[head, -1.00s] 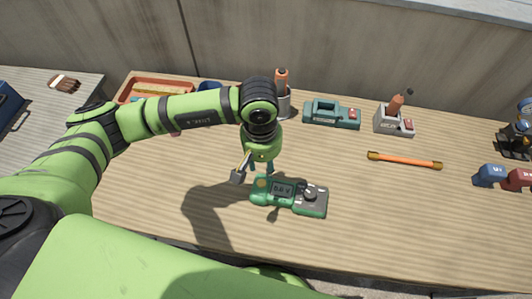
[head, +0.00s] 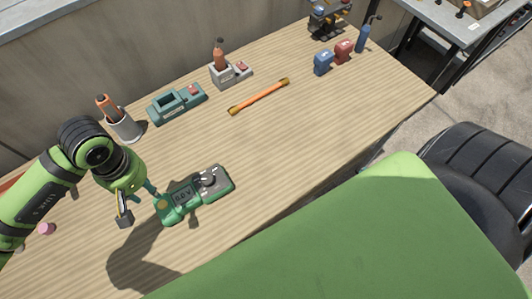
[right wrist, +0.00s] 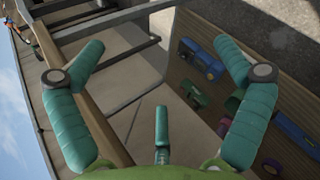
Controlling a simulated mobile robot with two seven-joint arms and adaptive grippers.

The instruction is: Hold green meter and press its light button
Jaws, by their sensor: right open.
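The green meter (head: 185,197) lies on the wooden bench in the head view. The meter is not recognisable there.
Behind the meter stand a grey cup with an orange-handled tool (head: 122,122), a teal device (head: 177,102) and a grey holder (head: 230,75). An orange bar (head: 258,96) lies to the right. Blue (head: 322,62) and red (head: 343,50) items stand farther off. The bench right of the meter is clear.

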